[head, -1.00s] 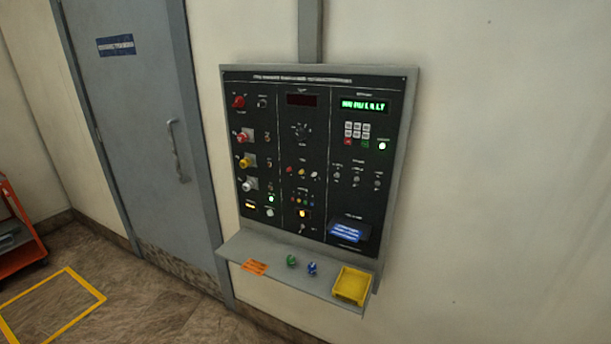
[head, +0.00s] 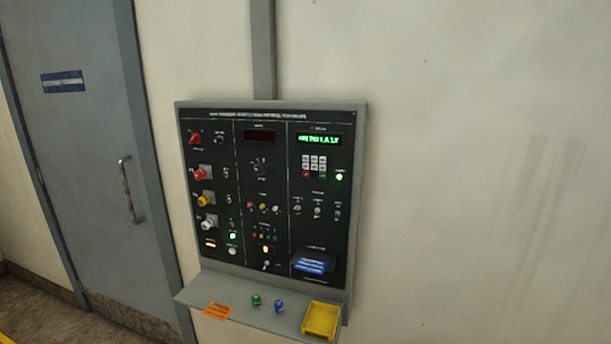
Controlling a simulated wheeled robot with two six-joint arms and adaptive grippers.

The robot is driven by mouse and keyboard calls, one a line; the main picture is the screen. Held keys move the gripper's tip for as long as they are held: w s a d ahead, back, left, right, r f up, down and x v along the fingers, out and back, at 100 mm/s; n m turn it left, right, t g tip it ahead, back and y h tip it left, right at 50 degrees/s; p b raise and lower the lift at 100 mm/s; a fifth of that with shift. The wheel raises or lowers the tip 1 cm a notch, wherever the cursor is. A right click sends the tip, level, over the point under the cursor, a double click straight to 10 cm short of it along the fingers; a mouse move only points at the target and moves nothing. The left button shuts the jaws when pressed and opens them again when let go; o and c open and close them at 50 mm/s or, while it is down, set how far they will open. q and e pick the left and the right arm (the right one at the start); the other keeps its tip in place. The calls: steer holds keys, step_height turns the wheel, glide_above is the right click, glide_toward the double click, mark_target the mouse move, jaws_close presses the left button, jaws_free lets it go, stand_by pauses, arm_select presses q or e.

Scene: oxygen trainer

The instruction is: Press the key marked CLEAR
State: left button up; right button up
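The control panel (head: 270,190) hangs on the wall in the middle of the head view. Its keypad (head: 314,163) is in the upper right section, under a green lit display (head: 320,139). The keypad has several pale keys, with a red key (head: 306,175) at its bottom left and a green key at its bottom right. The key markings are too small to read, so I cannot tell which one says CLEAR. Neither of my grippers is in view.
A shelf (head: 255,312) juts out below the panel. It holds an orange tag (head: 217,311), a green knob (head: 256,300), a blue knob (head: 279,306) and a yellow tray (head: 320,320). A grey door (head: 85,150) is at the left. The wall at the right is bare.

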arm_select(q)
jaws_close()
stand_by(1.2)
